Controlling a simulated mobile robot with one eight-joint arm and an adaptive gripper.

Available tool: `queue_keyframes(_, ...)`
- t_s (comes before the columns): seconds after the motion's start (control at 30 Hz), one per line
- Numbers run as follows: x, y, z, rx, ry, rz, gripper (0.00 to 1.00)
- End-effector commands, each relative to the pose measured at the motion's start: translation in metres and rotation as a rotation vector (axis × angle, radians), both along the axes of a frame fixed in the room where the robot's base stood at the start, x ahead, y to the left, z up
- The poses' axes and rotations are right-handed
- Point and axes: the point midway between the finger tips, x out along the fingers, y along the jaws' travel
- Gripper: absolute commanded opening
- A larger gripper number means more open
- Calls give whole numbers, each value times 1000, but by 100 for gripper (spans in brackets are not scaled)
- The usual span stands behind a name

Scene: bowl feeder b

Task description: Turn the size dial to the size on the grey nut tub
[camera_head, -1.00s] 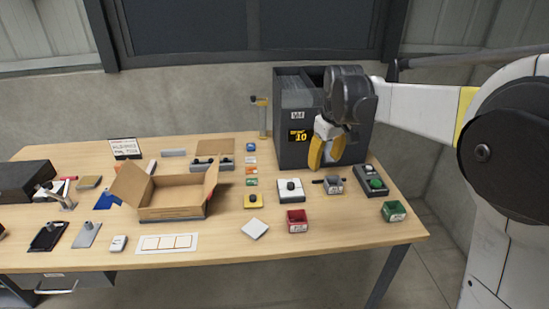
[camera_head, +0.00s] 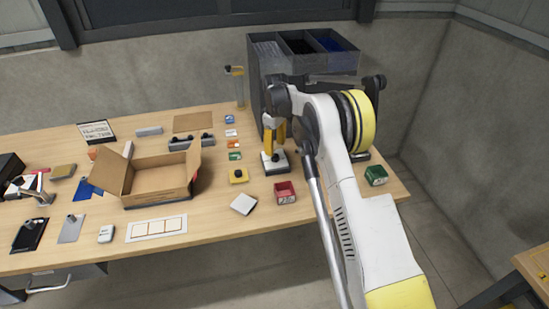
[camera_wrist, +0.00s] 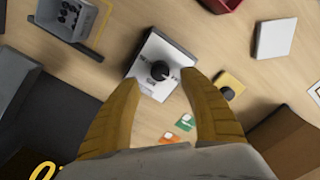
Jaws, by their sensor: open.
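The size dial is a black round knob (camera_wrist: 160,70) on a white-topped box (camera_wrist: 146,52), in the middle of the wrist view. The box also shows in the head view (camera_head: 270,168), partly covered by my gripper. My gripper (camera_wrist: 160,79) is open and empty, its yellow fingers pointing down above the dial, one to each side of the knob in the wrist view. Whether they touch it I cannot tell. The grey nut tub (camera_wrist: 66,26) stands at the upper left of the wrist view with dark nuts inside. In the head view my arm hides it. I cannot read its size label.
A dark feeder cabinet (camera_head: 255,75) stands behind the dial. A red tub (camera_head: 285,193) and a green tub (camera_head: 376,176) stand nearby. A yellow block with a black knob (camera_head: 238,176) sits left of the dial, and an open cardboard box (camera_head: 160,199) farther left.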

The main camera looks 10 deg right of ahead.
Motion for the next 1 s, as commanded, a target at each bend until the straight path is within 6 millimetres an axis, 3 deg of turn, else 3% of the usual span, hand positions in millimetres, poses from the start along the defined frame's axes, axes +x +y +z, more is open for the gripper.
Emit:
queue_keyframes(0.1, 0, 0, -25, 0, 0, 0, 51)
queue_keyframes(0.3, 0, 0, -47, 0, 0, -1, 51)
queue_keyframes(0.67, 0, 0, -51, 0, 0, -1, 49)
queue_keyframes(0.8, 0, 0, -51, 0, 0, -1, 6)
queue_keyframes(0.83, 0, 0, -51, 0, 0, -1, 0)
queue_keyframes(1.0, 0, 0, -51, 0, 0, -3, 0)
